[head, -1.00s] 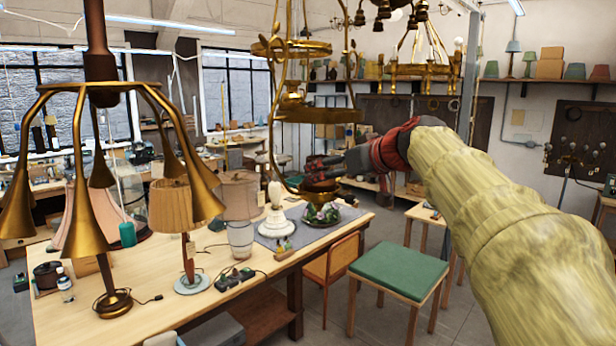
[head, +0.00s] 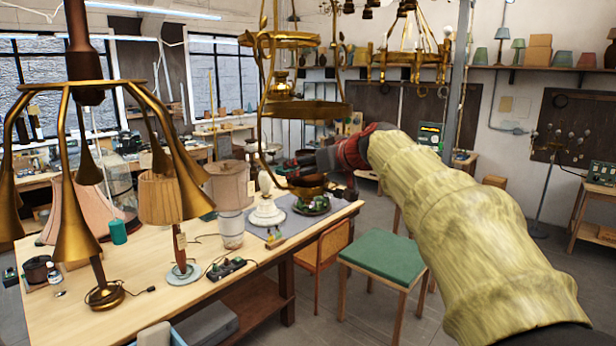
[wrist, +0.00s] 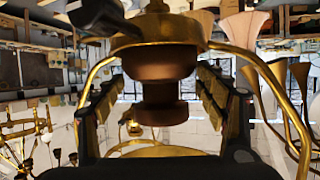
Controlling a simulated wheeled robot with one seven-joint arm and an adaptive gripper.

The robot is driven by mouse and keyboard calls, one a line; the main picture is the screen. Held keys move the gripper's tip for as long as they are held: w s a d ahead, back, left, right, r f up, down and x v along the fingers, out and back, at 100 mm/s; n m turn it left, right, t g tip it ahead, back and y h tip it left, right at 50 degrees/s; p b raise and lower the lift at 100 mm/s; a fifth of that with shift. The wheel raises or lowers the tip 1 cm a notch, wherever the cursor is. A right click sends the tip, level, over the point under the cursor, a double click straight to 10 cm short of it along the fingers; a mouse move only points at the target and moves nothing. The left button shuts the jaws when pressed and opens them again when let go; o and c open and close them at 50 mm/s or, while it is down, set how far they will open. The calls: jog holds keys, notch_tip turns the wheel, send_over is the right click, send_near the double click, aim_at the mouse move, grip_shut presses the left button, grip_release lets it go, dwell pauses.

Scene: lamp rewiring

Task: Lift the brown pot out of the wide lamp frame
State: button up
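The wide lamp frame (head: 306,110) is a hanging brass frame with stacked rings, curved side rods and a small dish at its bottom. The brown pot (wrist: 160,63) shows large in the wrist view, which is upside down, against the brass bottom dish (wrist: 150,32). In the head view, the pot is small and mostly hidden near that dish. My gripper (head: 305,160) reaches into the lower frame from the right. In the wrist view, its fingers are apart, one on each side of the pot. I cannot tell whether they touch it. Curved brass rods pass outside both fingers.
A bell-armed brass lamp (head: 80,90) hangs at the left. Below, the wooden workbench (head: 215,300) holds shaded lamps, a white lamp base (head: 266,205) and a power strip. A green-topped stool (head: 383,256) stands right of the bench. Another brass chandelier (head: 410,60) hangs behind.

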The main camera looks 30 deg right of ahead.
jog(key=c, duration=1.1)
jog(key=shift+c, duration=0.3)
jog(key=shift+r, duration=0.15)
